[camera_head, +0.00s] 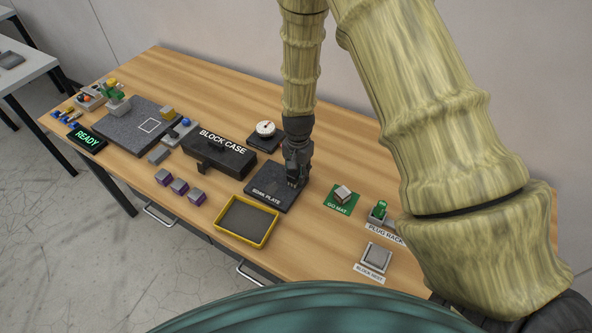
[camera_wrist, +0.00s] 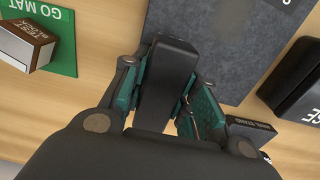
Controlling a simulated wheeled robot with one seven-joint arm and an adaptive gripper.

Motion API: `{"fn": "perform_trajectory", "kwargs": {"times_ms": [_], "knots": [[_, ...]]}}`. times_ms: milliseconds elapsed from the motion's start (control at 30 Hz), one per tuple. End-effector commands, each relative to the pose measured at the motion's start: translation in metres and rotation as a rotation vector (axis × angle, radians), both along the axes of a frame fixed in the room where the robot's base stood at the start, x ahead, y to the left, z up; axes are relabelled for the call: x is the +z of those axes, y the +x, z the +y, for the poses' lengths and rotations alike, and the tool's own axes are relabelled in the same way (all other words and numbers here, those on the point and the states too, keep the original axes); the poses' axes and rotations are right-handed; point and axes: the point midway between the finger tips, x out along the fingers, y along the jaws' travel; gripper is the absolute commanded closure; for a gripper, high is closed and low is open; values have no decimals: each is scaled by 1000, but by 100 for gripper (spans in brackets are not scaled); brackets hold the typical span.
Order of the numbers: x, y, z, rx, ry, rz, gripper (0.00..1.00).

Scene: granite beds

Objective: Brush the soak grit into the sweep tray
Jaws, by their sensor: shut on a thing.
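My gripper (camera_head: 296,176) is over the right part of the dark soak plate (camera_head: 262,198). It is shut on a dark, blocky handle, likely the brush (camera_wrist: 168,72), which shows between the fingers in the wrist view. The brush's lower end is mostly hidden in the head view; I cannot tell whether it touches the plate. The sweep tray (camera_head: 219,231), grey inside with a yellow rim, lies in front of the plate, nearer the table's front edge. The soak grit cannot be made out clearly; the plate also shows in the wrist view (camera_wrist: 215,50).
The black block case (camera_head: 220,154) stands left of the plate, and a dial gauge (camera_head: 265,129) is behind it. The green go mat (camera_head: 338,208) with a block, the plug rack (camera_head: 385,232) and the block nest (camera_head: 376,257) are to the right. Several grey-purple blocks (camera_head: 179,186) lie left.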

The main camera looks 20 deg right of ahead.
Motion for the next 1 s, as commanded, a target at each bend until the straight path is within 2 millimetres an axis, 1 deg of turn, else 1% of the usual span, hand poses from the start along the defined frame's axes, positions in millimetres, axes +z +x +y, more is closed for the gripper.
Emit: {"fn": "perform_trajectory", "kwargs": {"times_ms": [267,600,1000], "knots": [[3,1,0,0,0,-1,90],[18,1,0,1,0,-1,90],[18,1,0,0,0,-1,90]]}}
